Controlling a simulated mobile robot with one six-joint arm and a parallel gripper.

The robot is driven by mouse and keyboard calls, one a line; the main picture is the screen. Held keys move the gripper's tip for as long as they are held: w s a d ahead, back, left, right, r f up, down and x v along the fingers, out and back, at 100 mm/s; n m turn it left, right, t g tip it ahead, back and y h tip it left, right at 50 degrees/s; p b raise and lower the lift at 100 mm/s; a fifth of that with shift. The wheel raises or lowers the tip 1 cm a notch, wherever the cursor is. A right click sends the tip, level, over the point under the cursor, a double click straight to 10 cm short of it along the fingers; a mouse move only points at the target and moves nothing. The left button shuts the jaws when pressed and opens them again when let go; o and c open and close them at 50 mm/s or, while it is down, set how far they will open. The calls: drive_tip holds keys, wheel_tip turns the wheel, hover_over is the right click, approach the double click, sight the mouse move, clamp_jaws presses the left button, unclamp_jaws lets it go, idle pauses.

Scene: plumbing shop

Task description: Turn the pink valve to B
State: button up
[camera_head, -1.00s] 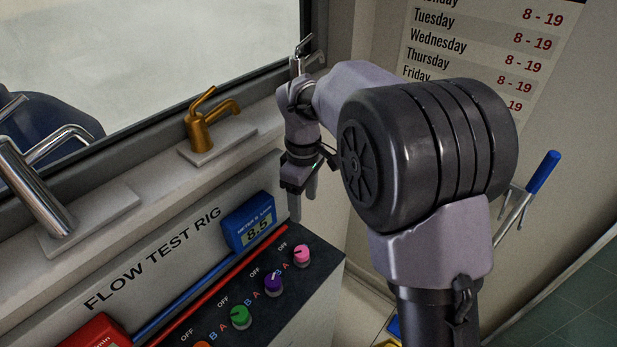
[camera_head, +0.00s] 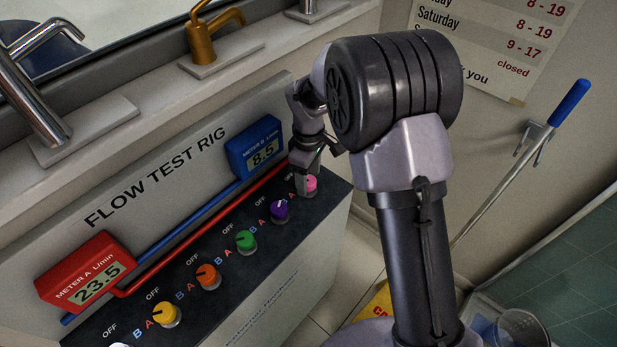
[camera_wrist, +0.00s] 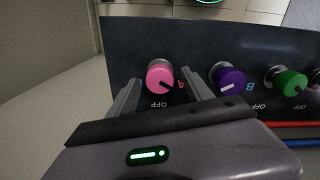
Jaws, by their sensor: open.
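The pink valve (camera_head: 311,184) is a round knob at the far right end of the row on the flow test rig's dark panel (camera_head: 262,275). In the wrist view the pink knob (camera_wrist: 160,77) sits between the two fingers of my gripper (camera_wrist: 160,88), which are open, one on each side, with gaps visible. Its dark pointer mark slants to the lower right there, between the upside-down OFF and the red A.
Beside it on the panel stand a purple knob (camera_head: 280,209), a green knob (camera_head: 246,241), an orange knob (camera_head: 208,277) and a yellow knob (camera_head: 166,314). Blue meter B (camera_head: 254,147) reads 8.5, close to my gripper. Red meter A (camera_head: 86,272) reads 23.5.

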clamp_jaws()
drive_tip(key=m, duration=0.5)
drive_tip(key=shift+m+p, duration=0.3)
drive_tip(key=shift+p, duration=0.1)
drive_tip(key=m, duration=0.6)
drive_tip(key=m+b, duration=0.1)
drive_tip(key=m, duration=0.5)
drive_tip(key=shift+m, duration=0.3)
drive_tip(key=m+b, duration=0.1)
drive_tip(key=m, duration=0.4)
drive_tip(key=shift+b, duration=0.3)
drive_tip(key=shift+m, duration=0.5)
